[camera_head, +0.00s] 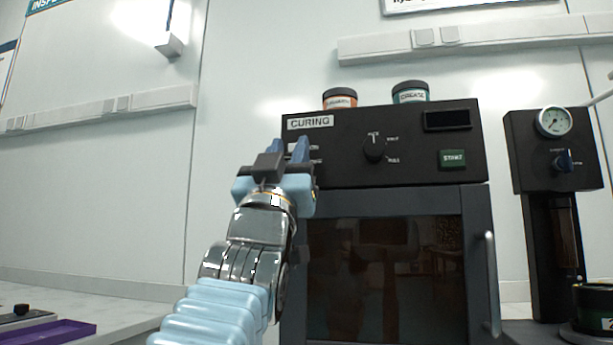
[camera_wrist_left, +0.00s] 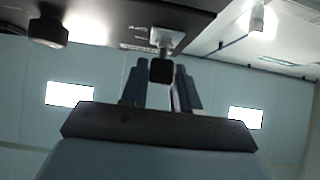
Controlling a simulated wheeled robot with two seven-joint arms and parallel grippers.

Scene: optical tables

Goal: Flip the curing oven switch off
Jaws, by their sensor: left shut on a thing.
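The curing oven (camera_head: 400,190) is a dark box with a white CURING label (camera_head: 310,122) on its upper panel. My left gripper (camera_head: 287,149) is at the left end of that panel, below the label, and hides the switch in the head view. In the left wrist view, the switch (camera_wrist_left: 162,70) has a black square tip on a pale metal base coming out of the dark panel. The blue fingers of my left gripper (camera_wrist_left: 160,88) are on either side of the tip, shut on it. Whether the switch is on or off cannot be told. My right gripper is not in view.
The panel also bears a round knob (camera_head: 374,147), a green START button (camera_head: 453,159) and a dark display (camera_head: 447,119). Two jars stand on the oven, one orange-labelled (camera_head: 340,99) and one green-labelled (camera_head: 410,92). A gauge unit (camera_head: 553,150) stands at the right.

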